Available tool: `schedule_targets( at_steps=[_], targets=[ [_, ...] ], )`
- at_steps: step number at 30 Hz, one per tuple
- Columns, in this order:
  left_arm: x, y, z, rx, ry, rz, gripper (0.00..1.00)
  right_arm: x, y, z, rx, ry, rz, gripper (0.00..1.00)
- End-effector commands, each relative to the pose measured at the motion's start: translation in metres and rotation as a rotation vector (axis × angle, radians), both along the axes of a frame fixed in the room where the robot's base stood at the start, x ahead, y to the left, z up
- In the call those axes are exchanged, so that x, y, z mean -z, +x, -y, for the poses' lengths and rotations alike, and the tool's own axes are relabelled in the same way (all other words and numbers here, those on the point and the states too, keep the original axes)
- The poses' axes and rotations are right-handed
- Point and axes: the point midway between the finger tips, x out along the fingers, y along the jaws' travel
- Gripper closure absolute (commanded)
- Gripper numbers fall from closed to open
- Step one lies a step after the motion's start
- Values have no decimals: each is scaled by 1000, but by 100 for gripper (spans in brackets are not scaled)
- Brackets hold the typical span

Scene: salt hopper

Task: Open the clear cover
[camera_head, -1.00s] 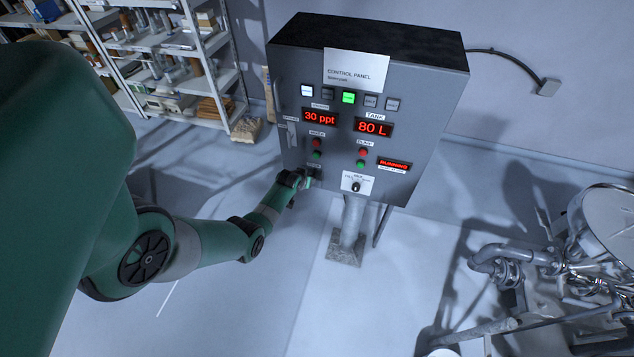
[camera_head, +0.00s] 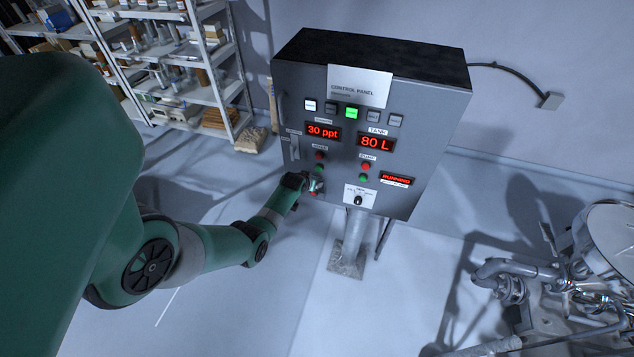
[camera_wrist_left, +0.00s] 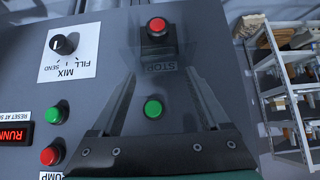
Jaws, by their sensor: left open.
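The control panel (camera_head: 340,125) stands upright ahead of me. Low on its left side is a red stop button (camera_wrist_left: 157,27); in the head view, red (camera_head: 315,188) shows at the gripper. The wrist view is upside down and shows the STOP label (camera_wrist_left: 160,67) beside the button. A dark square surrounds the button, but I cannot clearly make out the clear cover or its angle. My left gripper (camera_head: 311,184) is at the panel's lower left. In the wrist view its open fingers (camera_wrist_left: 160,95) straddle the label and a green button (camera_wrist_left: 153,108), with nothing visibly held.
A selector knob (camera_wrist_left: 64,44) and a red pump button (camera_wrist_left: 52,155) are near my left fingers. A shelf rack (camera_head: 200,65) stands at the back left. Pipework (camera_head: 510,270) is at the lower right. The floor before the panel is clear.

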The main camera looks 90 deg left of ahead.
Motion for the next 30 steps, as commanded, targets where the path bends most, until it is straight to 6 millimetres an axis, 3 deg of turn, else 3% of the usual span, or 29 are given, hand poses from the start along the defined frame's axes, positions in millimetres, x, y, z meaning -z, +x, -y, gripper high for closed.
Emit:
schedule_targets(
  at_steps=[11, 20, 25, 30],
  targets=[
    [-4, -1, 4, 0, -2, -1, 20, -4, 0, 0, 0, 0, 0, 50],
    [-44, -14, 36, 1, -1, 0, 20, -27, 0, 0, 0, 0, 0, 50],
    [-77, -23, 61, 1, -3, -2, 20, -52, 0, 0, 0, 0, 0, 50],
    [-87, -28, 72, 0, -2, -1, 20, -65, 0, 0, 0, 0, 0, 50]
  ],
)
